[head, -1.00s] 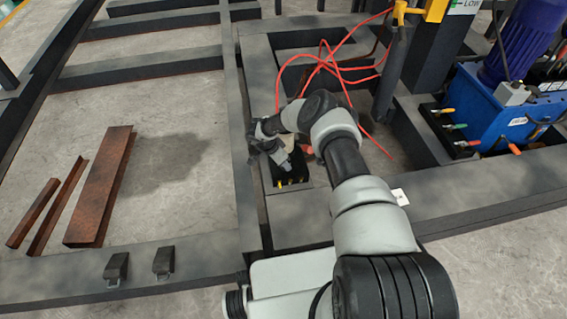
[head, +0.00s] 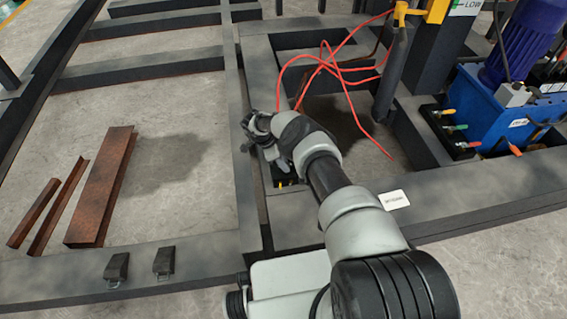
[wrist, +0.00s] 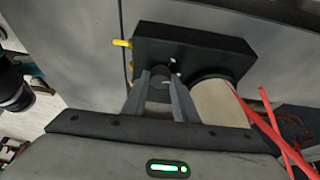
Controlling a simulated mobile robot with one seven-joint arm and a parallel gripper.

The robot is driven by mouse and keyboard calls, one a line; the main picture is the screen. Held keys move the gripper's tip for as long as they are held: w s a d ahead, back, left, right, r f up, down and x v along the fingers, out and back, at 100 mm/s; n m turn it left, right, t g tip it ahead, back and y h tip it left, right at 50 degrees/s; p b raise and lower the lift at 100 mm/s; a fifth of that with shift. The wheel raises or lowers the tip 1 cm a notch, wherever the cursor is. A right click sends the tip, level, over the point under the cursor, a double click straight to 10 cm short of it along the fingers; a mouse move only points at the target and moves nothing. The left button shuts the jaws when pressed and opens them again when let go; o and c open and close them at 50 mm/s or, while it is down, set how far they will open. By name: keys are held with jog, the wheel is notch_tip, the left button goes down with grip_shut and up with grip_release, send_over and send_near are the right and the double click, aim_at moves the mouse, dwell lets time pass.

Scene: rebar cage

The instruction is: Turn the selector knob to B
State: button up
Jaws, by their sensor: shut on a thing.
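The selector is a black box (wrist: 195,52) on a grey steel beam in the wrist view. Its small dark round knob (wrist: 160,79) sits between the fingertips of my gripper (wrist: 160,84). The two fingers are shut on the knob, one on each side. The letter B and the knob's pointing direction cannot be made out. In the head view my gripper (head: 282,164) reaches down to the black box (head: 285,184), which my wrist and arm mostly cover.
A beige cylinder with a dark rim (wrist: 217,101) stands close right of the fingers. Red cables (head: 330,62) lie loosely behind the arm. A blue hydraulic unit (head: 500,110) stands at right. Rusty steel sections (head: 103,185) lie on the floor at left.

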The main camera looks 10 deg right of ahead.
jog(key=o, duration=1)
jog(key=shift+o, duration=0.2)
jog(key=p+v, duration=0.4)
jog(key=v, duration=1.3)
jog(key=shift+a+r+p, duration=0.15)
jog(key=shift+a+p, duration=0.05)
jog(key=shift+p, duration=0.2)
